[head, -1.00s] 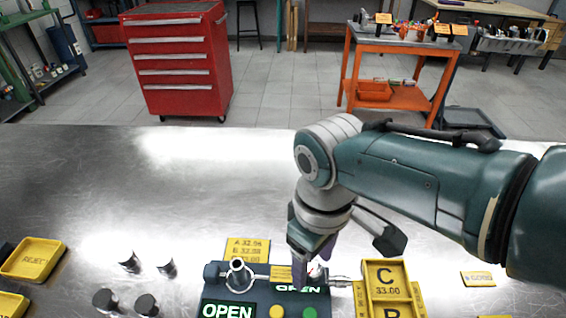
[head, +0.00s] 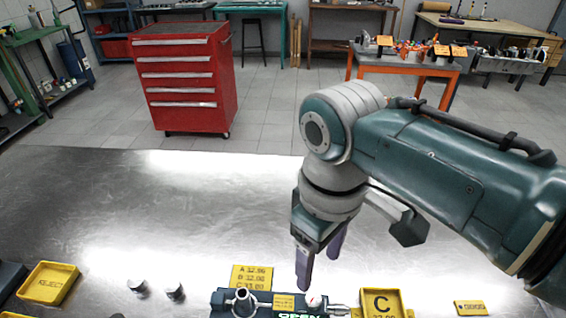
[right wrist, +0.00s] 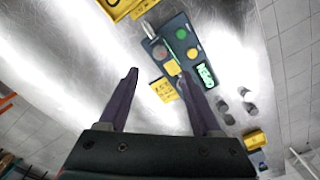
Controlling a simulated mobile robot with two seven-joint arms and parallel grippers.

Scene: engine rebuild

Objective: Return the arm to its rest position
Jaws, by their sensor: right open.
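My right arm comes in from the right in the head view. Its gripper (head: 318,268) points down above the back edge of the dark gauge device (head: 262,302). The two purple fingers are apart with nothing between them; the right wrist view shows the same open gripper (right wrist: 160,98). In that view the device (right wrist: 190,55) lies beyond the fingertips, with its green and orange buttons and a lit green panel. My left gripper is in neither view.
A steel table (head: 110,200) carries a yellow REJECT tray (head: 48,283), small dark cylinders (head: 174,292), a yellow label card (head: 251,276) and a yellow C tray (head: 381,300). The middle of the table is bare. A red tool cabinet (head: 184,85) stands behind it.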

